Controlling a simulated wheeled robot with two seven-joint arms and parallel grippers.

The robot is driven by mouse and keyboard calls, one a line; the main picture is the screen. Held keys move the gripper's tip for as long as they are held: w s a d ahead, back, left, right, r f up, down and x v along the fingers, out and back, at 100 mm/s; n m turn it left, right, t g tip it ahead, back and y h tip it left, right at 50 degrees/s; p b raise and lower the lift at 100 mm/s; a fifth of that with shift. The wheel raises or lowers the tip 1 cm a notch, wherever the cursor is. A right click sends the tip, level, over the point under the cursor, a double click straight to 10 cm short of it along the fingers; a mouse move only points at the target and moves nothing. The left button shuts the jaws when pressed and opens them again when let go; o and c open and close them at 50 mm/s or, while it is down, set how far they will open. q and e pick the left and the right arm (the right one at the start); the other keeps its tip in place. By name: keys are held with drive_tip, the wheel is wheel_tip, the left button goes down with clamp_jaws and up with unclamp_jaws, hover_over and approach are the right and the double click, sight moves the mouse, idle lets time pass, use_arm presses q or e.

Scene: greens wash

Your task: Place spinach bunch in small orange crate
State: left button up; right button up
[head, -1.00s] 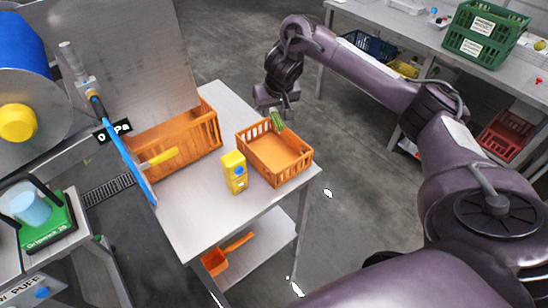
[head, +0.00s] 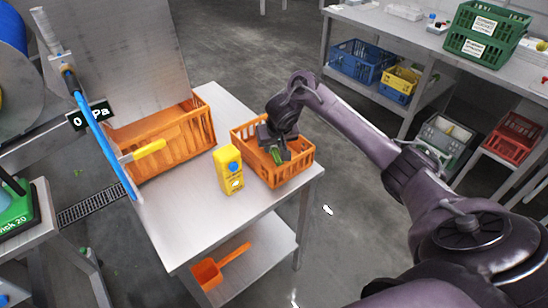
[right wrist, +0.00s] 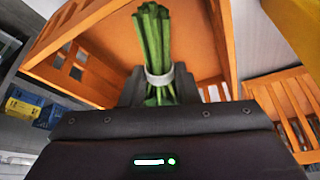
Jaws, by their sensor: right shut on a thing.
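The small orange crate (head: 290,172) stands on the metal table, right of the yellow bottle. My right gripper (head: 277,156) is inside or just over the crate's opening in the head view. It is shut on the spinach bunch (right wrist: 153,40), whose green stems with a pale band show between the fingers (right wrist: 158,88) in the right wrist view. In the head view only a little green of the bunch shows below the fingers. I cannot tell whether the bunch touches the crate floor. The orange crate walls surround it in the right wrist view. My left gripper is not in view.
A yellow bottle (head: 229,170) stands close left of the small crate. A larger orange crate (head: 170,145) sits behind it to the left. A blue-edged panel with a yellow handle (head: 149,150) is at the left. The table's front is clear.

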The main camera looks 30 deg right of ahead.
drive_tip(key=shift+f, duration=1.85)
drive_tip(key=o, duration=1)
drive_tip(key=shift+f, duration=0.15)
drive_tip(key=shift+r, duration=0.2)
drive_tip(key=p+v, duration=0.5)
drive_tip(key=v, duration=0.6)
drive_tip(key=shift+s+a+r+p, duration=0.1)
drive_tip(key=shift+s+r+p, duration=0.1)
drive_tip(key=shift+r+p, duration=0.25)
